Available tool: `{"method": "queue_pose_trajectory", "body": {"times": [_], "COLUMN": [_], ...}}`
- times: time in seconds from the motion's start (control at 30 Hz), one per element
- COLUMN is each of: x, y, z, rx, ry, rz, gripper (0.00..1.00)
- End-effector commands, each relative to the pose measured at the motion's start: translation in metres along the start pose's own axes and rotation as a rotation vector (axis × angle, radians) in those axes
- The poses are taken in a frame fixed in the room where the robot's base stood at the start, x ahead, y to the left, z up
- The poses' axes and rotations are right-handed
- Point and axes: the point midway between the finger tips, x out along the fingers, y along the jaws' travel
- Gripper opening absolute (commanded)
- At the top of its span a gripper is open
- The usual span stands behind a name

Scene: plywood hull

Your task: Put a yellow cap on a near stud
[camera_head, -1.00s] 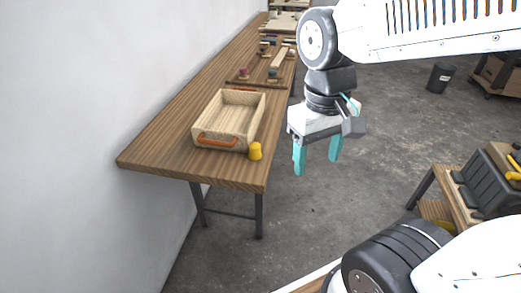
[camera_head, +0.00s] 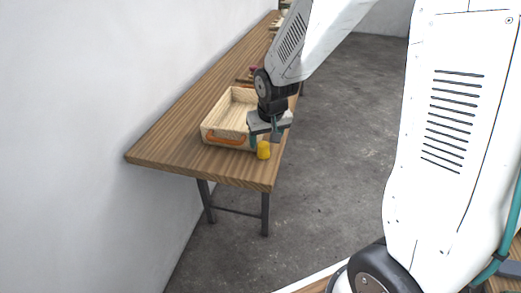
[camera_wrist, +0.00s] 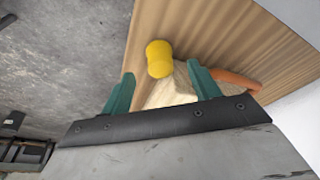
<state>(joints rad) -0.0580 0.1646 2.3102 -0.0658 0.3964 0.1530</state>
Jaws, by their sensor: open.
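A yellow cap (camera_head: 264,150) stands upright on the wooden table near its front right corner, beside a light wooden box. My gripper (camera_head: 265,141) is open and empty above the table, just behind the cap and partly over the box's right side. In the wrist view the cap (camera_wrist: 159,58) shows beyond the gap between my two teal fingertips (camera_wrist: 161,76), and neither finger seems to touch it. I cannot make out any stud in these frames.
The open wooden box (camera_head: 230,130) with an orange handle (camera_head: 226,139) sits close left of the cap. A wall runs along the left. The table's front left part is clear.

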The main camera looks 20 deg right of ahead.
Motion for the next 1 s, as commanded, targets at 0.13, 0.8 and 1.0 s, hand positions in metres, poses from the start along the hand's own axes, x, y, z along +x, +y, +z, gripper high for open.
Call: {"method": "queue_pose_trajectory", "body": {"times": [0.13,0.8,1.0], "x": [0.016,0.056,0.056], "y": [0.001,0.002,0.001], "z": [-0.002,-0.007,-0.007], "rx": [0.002,0.002,0.001], "ry": [-0.002,-0.001,-0.001], "rz": [0.001,0.001,0.001], "gripper": [0.61,0.36,0.14]}}
